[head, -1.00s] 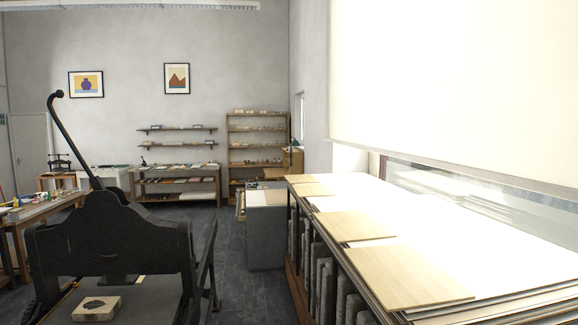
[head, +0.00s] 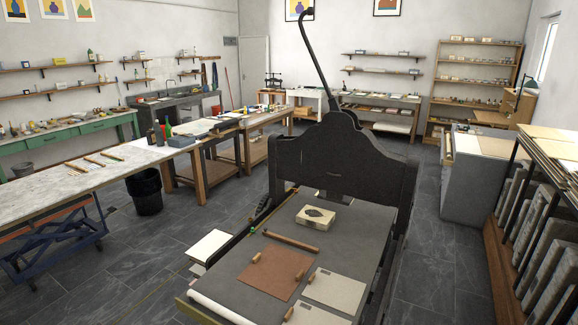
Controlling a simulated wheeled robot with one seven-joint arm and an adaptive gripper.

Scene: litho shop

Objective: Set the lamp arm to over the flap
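What looks like a small dark desk lamp (head: 530,84) stands at the far right, on or beside a wooden desk (head: 520,104). Its shade and arm are too small to make out well. A light wooden board (head: 490,118) juts out at the front of the desk and looks like the lowered flap. I cannot tell whether the lamp head is over it. My gripper is not in view.
A large black press (head: 345,160) with a long lever fills the middle. A grey cabinet (head: 470,190) and a rack of stone slabs (head: 530,235) stand at the right. A strip of dark tiled floor (head: 430,250) between press and rack is clear.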

